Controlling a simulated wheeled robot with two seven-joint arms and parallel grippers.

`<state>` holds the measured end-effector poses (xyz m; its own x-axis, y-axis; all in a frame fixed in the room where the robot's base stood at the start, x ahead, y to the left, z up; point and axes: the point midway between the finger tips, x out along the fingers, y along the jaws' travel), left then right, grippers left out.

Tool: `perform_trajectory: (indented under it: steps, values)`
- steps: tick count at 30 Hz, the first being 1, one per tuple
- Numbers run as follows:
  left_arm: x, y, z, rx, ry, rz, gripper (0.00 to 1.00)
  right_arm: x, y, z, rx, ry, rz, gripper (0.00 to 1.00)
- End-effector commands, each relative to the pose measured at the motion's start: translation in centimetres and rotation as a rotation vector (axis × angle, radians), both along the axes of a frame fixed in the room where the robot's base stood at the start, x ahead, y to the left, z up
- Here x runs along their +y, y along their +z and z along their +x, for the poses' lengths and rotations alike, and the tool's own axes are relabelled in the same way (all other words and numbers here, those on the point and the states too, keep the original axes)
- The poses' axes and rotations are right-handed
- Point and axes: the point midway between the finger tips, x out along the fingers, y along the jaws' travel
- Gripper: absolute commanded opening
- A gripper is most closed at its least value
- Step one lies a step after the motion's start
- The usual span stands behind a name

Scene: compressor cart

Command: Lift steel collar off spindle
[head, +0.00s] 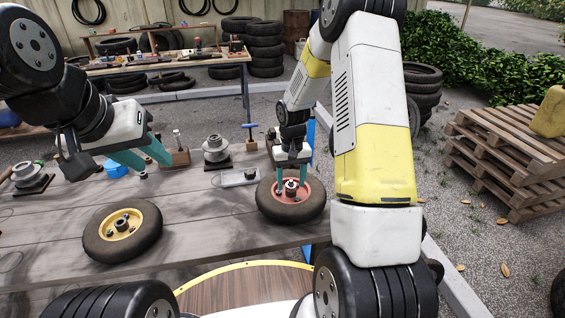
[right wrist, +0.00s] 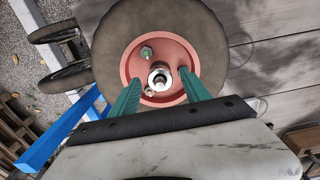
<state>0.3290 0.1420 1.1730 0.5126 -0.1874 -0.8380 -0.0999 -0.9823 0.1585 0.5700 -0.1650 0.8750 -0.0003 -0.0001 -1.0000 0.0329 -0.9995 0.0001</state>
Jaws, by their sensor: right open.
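A bright steel ring, which looks like the collar, sits at the centre of a red wheel hub (right wrist: 133,66); the steel collar (right wrist: 158,79) shows in the right wrist view around a dark-centred post. The red-hubbed wheel (head: 268,208) lies flat on the table's right part in the head view. My right gripper (head: 291,186) points down over this hub, open, its green fingers either side of the collar with gaps visible. I cannot tell the fingertips' exact height. My left gripper (head: 156,168) is open and empty above the table at left.
A yellow-hubbed wheel (head: 122,234) lies at the table's front left. Behind are a steel flanged part (head: 215,150) on a dark base, a similar part (head: 28,174) at far left, a grey box (head: 239,178) and a blue container (head: 116,169). Bare planks lie between the wheels.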

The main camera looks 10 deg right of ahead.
Motion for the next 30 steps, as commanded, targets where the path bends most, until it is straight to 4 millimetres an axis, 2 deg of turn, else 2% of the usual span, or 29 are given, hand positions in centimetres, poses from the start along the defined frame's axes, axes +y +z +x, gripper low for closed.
perform_trajectory:
  steps: [7, 15, 16, 17, 18, 22, 30]
  values:
    - [0.00, 0.00, 0.00, 0.000, 0.000, 0.000, 0.36, -0.01, -0.07, -0.01, 0.000, 0.000, 0.000, 0.55]
    - [0.00, 0.00, 0.00, 0.000, 0.000, 0.000, 0.36, -0.01, -0.06, -0.01, 0.000, 0.000, 0.000, 0.02]
    - [0.00, 0.01, -0.01, 0.000, 0.000, 0.000, 0.36, -0.01, -0.06, -0.01, 0.000, 0.000, 0.000, 0.00]
    - [0.00, 0.01, -0.01, 0.000, 0.000, 0.000, 0.36, -0.01, -0.05, 0.00, 0.000, 0.000, 0.000, 0.00]
    - [0.00, 0.01, -0.01, 0.000, 0.000, 0.000, 0.36, -0.01, -0.05, 0.00, 0.000, 0.000, 0.000, 0.26]
    - [0.00, 0.00, 0.00, 0.000, 0.000, 0.000, 0.36, 0.00, -0.05, 0.00, 0.000, 0.000, 0.000, 0.00]
    - [0.00, 0.00, 0.00, 0.000, 0.000, 0.000, 0.36, 0.00, 0.10, 0.02, -0.001, 0.000, 0.000, 0.00]
